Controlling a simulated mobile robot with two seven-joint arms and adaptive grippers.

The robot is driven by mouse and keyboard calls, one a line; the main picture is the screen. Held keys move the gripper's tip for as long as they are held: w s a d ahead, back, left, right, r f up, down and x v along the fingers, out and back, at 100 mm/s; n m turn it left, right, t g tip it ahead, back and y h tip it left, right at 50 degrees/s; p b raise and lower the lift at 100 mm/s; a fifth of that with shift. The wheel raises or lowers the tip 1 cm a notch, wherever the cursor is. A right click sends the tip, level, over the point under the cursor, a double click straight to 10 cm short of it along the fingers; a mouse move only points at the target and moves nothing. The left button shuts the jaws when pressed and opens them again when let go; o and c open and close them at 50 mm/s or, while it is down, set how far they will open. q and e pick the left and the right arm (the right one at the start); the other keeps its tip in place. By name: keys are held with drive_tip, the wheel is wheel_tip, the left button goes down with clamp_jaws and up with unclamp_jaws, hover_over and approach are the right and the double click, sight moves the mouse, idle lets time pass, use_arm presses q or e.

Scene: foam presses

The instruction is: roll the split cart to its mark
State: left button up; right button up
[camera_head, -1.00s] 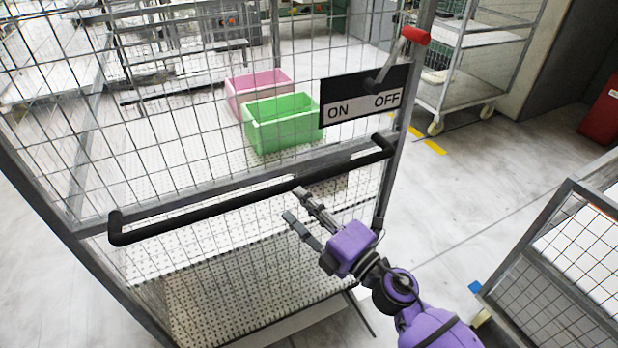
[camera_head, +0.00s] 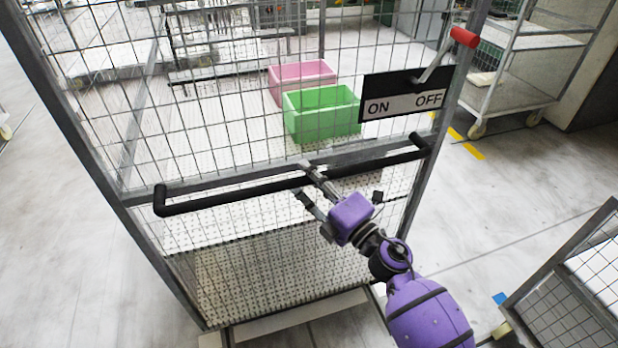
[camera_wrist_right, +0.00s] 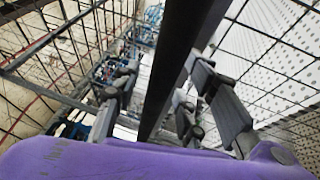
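The wire-mesh cart (camera_head: 136,192) fills the middle of the head view, with a black horizontal handle bar (camera_head: 235,193) across its near side. My right gripper (camera_head: 304,179) is at the bar, right of its middle. In the right wrist view, the bar (camera_wrist_right: 180,55) passes between the two fingers (camera_wrist_right: 160,95), with gaps visible beside it, so the gripper looks open around it. A brake plate (camera_head: 385,106) reads ON at left and OFF at right; its lever, with a red knob (camera_head: 464,37), leans toward OFF. My left gripper is out of view.
A green bin (camera_head: 321,115) and a pink bin (camera_head: 302,78) show through the mesh. Another cart (camera_head: 520,75) stands behind right, and a mesh frame (camera_head: 560,255) at the right.

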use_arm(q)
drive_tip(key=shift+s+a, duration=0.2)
use_arm(e)
clamp_jaws()
drive_tip(key=shift+w+a, duration=0.2)
drive_tip(key=shift+w, duration=0.45)
drive_tip(key=shift+w+a, duration=0.2)
drive_tip(key=shift+w, duration=0.4)
drive_tip(key=shift+c, duration=1.2)
unclamp_jaws()
drive_tip(key=shift+s, duration=0.1)
drive_tip(key=shift+o, duration=1.2)
drive_tip(key=shift+s+d, duration=0.15)
drive_tip(key=shift+s, duration=0.05)
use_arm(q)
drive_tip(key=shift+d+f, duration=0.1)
use_arm(e)
drive_tip(key=shift+f, duration=0.1)
